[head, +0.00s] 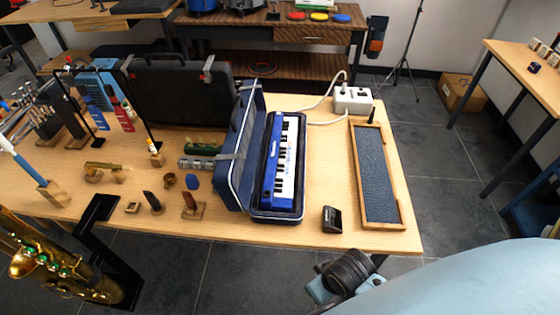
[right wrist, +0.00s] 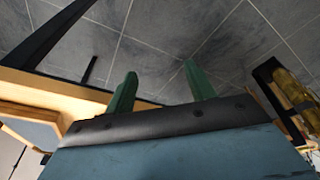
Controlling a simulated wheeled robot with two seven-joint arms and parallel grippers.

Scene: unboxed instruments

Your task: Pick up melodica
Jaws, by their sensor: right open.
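The melodica (head: 285,160) is blue with white and black keys. It lies in the right half of an open dark blue case (head: 238,150) near the middle of the table, with the lid raised on its left. My right gripper (right wrist: 157,70) shows in the right wrist view with its two green fingers apart and nothing between them. That view shows grey floor tiles beyond the fingers and a table edge at left, and no melodica. In the head view, what looks like my right arm is low at right, below the table's front edge. My left gripper is not seen.
A wooden tray with a dark textured mat (head: 399,200) lies right of the case. A small black device (head: 332,219) sits at the front, and a white box with cables (head: 352,100) behind. Several small instrument parts crowd the left; a saxophone (head: 60,270) stands at front left.

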